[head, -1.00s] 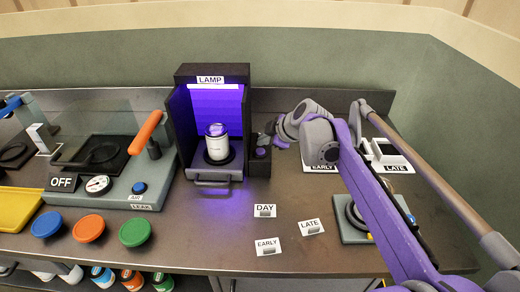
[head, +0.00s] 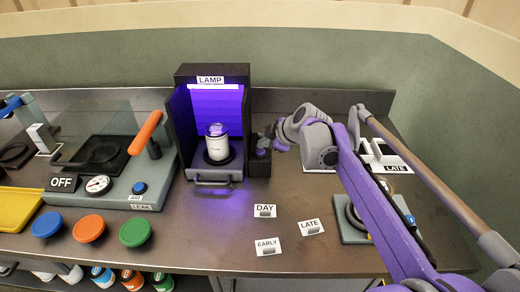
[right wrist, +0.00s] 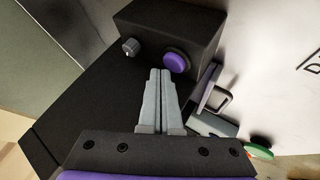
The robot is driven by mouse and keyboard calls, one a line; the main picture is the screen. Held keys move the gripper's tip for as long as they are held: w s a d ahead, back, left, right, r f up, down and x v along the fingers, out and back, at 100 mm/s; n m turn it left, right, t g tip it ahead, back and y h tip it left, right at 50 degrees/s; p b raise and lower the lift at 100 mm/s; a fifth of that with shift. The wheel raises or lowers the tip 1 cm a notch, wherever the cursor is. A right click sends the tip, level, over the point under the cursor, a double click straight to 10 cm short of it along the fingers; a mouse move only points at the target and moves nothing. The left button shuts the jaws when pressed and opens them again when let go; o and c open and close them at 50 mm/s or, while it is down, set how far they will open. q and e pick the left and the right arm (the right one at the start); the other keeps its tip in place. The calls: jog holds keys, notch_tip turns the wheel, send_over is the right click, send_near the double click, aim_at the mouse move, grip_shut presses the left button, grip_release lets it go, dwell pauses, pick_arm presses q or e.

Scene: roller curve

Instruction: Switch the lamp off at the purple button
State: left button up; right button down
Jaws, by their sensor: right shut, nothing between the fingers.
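The lamp box (head: 240,120) is a dark open cabinet with a sign "LAMP". Its inside glows violet, so the lamp is lit, over a white can (head: 217,148) standing inside. The purple button (right wrist: 177,62) is a round cap on a black control block at the cabinet's right side, beside a small grey knob (right wrist: 130,47). In the head view the block (head: 260,165) is partly behind my right gripper (head: 267,134). In the right wrist view that gripper (right wrist: 160,72) is shut and empty. Its tips point towards the block, just short of the button in the picture; contact is unclear.
A leak station (head: 110,190) with an orange lever (head: 146,133) stands left of the lamp. Blue, orange and green lids (head: 135,231) lie in front of it. Labels DAY (head: 265,211), LATE and EARLY lie on the counter. A grey device (head: 352,230) sits under my right arm.

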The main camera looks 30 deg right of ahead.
aim_at(264, 152)
jog(key=shift+f, duration=0.45)
dwell(0.7)
jog(key=shift+r, duration=0.1)
jog(key=shift+r+p, duration=0.85)
notch_tip(264, 152, up, 3)
jog(key=shift+f+p, duration=0.15)
jog(key=shift+p, duration=1.1)
notch_tip(264, 152, up, 3)
jog(key=p, duration=0.3)
jog(key=shift+w, duration=0.1)
